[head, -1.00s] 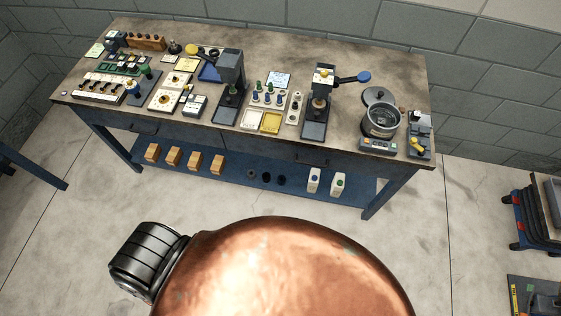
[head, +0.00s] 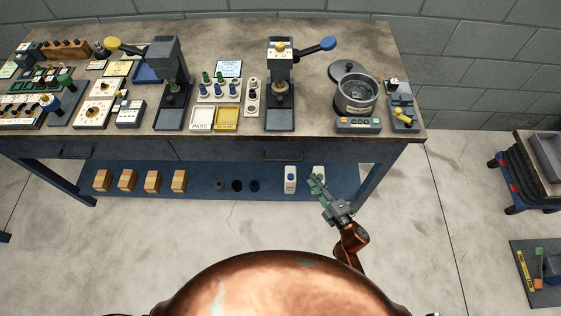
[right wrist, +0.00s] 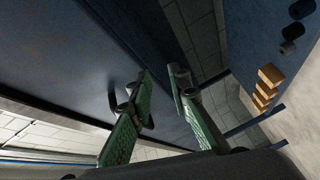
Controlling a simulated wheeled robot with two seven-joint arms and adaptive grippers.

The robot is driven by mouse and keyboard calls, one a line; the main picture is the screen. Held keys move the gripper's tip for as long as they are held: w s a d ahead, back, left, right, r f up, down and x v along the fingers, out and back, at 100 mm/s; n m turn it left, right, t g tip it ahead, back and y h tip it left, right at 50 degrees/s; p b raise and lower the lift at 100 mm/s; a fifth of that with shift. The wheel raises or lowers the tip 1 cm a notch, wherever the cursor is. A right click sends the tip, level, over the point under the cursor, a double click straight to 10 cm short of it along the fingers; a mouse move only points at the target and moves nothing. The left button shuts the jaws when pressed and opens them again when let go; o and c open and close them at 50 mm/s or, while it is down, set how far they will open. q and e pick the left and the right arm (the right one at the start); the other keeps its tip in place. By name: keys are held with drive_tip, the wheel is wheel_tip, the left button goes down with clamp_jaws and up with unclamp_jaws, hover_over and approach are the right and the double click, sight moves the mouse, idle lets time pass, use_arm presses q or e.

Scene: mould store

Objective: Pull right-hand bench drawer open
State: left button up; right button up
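The right-hand bench drawer (head: 235,151) is in the head view, in the bench front below the top. Its front looks flush, so it appears shut. Its dark bar handle (head: 283,157) is near the middle of the picture. My right gripper (head: 316,183) is below and to the right of this handle, apart from it, in front of the lower shelf. In the right wrist view the two green fingers (right wrist: 160,82) stand apart with nothing between them. A small dark bar beside the left finger there may be a drawer handle. My left gripper is out of view.
The bench top (head: 215,48) carries presses, trays and a round pot (head: 355,98). The lower blue shelf (head: 207,186) holds wooden blocks, dark round parts and white bottles (head: 290,178). A bench leg (head: 375,188) stands right of the gripper. The floor in front is clear.

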sight(281, 159)
drive_tip(key=s+a+r+n+g+y+b, duration=0.1)
drive_tip(key=a+r+n+y+b, duration=0.2)
drive_tip(key=a+r+n+y, duration=0.35)
drive_tip(key=shift+n+h, duration=0.55)
drive_tip(key=shift+h, duration=0.1)
drive_tip(key=w+a+r, duration=0.1)
drive_tip(key=a, duration=0.1)
drive_tip(key=w+a+r, duration=0.1)
drive_tip(key=w+a, duration=0.1)
drive_tip(key=w+a+r+b, duration=0.1)
drive_tip(key=a, duration=0.1)
drive_tip(key=shift+w+r, duration=0.2)
drive_tip(key=shift+w, duration=0.05)
drive_tip(key=shift+w+a+r, duration=0.1)
drive_tip(key=shift+w+a, duration=0.2)
drive_tip(key=shift+w, duration=0.05)
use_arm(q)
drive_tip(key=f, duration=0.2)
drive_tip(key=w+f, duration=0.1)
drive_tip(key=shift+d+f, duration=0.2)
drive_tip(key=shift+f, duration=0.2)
use_arm(e)
clamp_jaws()
